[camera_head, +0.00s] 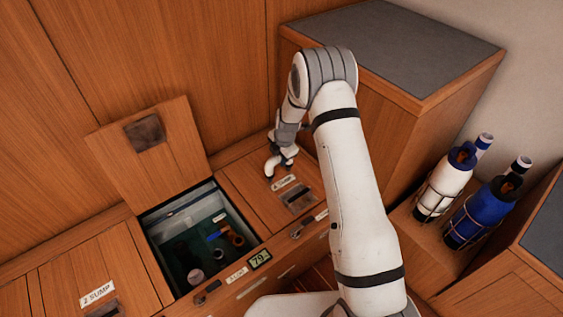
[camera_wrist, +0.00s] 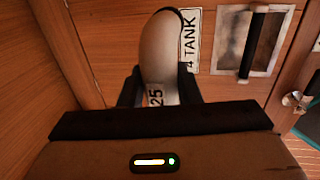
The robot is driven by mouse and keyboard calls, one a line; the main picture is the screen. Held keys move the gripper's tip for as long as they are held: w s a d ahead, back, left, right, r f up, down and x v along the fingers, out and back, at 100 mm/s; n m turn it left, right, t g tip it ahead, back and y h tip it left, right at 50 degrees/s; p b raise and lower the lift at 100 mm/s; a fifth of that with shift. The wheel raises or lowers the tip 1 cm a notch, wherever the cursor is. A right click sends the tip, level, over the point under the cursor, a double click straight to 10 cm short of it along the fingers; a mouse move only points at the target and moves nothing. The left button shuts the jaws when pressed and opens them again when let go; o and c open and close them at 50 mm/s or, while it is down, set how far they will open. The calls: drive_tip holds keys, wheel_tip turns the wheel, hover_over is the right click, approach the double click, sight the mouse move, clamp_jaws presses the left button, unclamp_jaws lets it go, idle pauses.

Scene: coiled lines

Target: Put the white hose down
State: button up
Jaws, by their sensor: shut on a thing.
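The white hose (camera_wrist: 160,50) is a short curved white piece with a black band at its far end and "25" printed near my fingers. My gripper (camera_wrist: 160,92) is shut on it, with a dark finger on each side. In the head view, the hose (camera_head: 271,165) hangs below my gripper (camera_head: 284,152), bent downward over the closed wooden hatch lid (camera_head: 256,191) labelled "4 TANK". Its lower end is close to the lid, left of the label; I cannot tell whether it touches.
Left of that lid is an open compartment (camera_head: 149,222) with dark contents, its hatch lid (camera_head: 165,165) raised behind. A closed "2 SUMP" lid (camera_head: 60,275) is farther left. A tall grey-topped cabinet (camera_head: 405,45) stands close right. White (camera_head: 445,183) and blue (camera_head: 482,212) bottles stand in wire holders.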

drive_tip(key=shift+f, duration=1.1)
drive_tip(key=shift+f+b, duration=0.2)
drive_tip(key=shift+b, duration=0.1)
drive_tip(key=o, duration=1.1)
drive_tip(key=shift+r, duration=0.15)
